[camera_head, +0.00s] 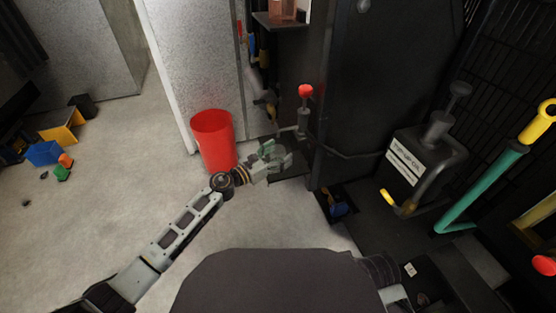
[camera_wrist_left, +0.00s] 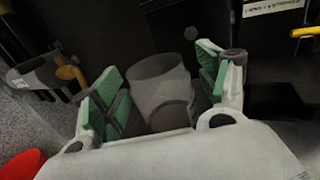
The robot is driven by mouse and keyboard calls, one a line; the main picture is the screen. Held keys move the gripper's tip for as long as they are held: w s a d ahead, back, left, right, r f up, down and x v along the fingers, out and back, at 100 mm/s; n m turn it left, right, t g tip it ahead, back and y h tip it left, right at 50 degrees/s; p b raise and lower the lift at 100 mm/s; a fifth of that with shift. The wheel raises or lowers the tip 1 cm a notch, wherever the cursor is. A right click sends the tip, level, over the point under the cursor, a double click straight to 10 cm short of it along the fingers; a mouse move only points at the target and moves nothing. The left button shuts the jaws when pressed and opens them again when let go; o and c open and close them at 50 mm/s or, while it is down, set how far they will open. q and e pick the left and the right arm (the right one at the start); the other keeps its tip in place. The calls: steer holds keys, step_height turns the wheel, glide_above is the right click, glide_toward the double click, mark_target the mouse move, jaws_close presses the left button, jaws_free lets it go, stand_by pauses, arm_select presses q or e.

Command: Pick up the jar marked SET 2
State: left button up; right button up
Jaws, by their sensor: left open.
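A clear, greyish see-through jar (camera_wrist_left: 160,88) stands between the green-padded fingers of my left gripper (camera_wrist_left: 165,90) in the left wrist view. I see no SET 2 marking on it. The fingers are open, one on each side of the jar, with a gap visible at least on the right side. In the head view my left gripper (camera_head: 274,155) is low beside the dark cabinet, right of the red bucket. The jar is hard to make out there among the fingers. My right gripper does not show.
A red bucket (camera_head: 214,142) stands just left of my left gripper. A post with a red knob (camera_head: 305,92) rises close behind it. A can labelled TOP-UP OIL (camera_head: 424,160) stands right. A shelf (camera_head: 280,23) holds a brownish container (camera_head: 284,9).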

arm_select(q)
steer(key=c, duration=1.2)
steer(key=shift+r, duration=0.4)
